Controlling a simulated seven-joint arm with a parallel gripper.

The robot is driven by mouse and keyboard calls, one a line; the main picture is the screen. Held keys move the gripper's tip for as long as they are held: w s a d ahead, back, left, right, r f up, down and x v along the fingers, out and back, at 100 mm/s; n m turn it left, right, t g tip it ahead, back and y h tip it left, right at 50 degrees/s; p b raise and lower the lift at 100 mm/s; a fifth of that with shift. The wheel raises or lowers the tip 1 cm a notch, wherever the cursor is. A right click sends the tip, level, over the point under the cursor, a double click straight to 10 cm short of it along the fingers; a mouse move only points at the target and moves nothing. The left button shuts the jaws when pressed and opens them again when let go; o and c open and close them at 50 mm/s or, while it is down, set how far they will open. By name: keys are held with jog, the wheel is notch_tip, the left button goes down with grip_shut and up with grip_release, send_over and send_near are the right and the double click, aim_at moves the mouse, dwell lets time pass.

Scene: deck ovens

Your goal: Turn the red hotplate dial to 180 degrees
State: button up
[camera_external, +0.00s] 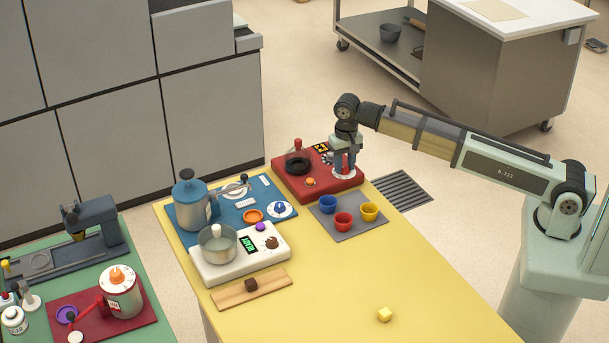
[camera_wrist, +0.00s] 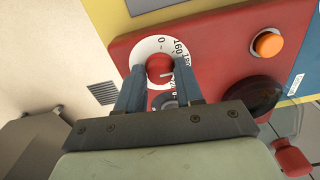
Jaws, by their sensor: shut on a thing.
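The red hotplate (camera_external: 328,187) sits at the far corner of the yellow table; its red casing (camera_wrist: 221,48) fills the middle of the wrist view. The red dial (camera_wrist: 159,67) stands on a white scale disc (camera_wrist: 147,47) marked 0, 160, 180 and more. My gripper (camera_external: 345,168) is over the dial from above. In the wrist view my gripper (camera_wrist: 158,73) is shut on the red dial, one finger on each side. A pale line on the dial points right, near the right finger. That finger covers part of the scale, so I cannot read the exact setting.
An orange button (camera_wrist: 268,44) and a dark round plate (camera_external: 298,165) are on the hotplate. Blue, red (camera_external: 343,221) and yellow cups stand on a grey mat (camera_external: 325,232) in front. The table's right front is mostly clear.

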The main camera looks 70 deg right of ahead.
aim_at(345, 166)
jog(key=o, duration=1)
notch_tip(345, 166, up, 14)
jog(key=shift+f, duration=0.1)
dwell(0.4)
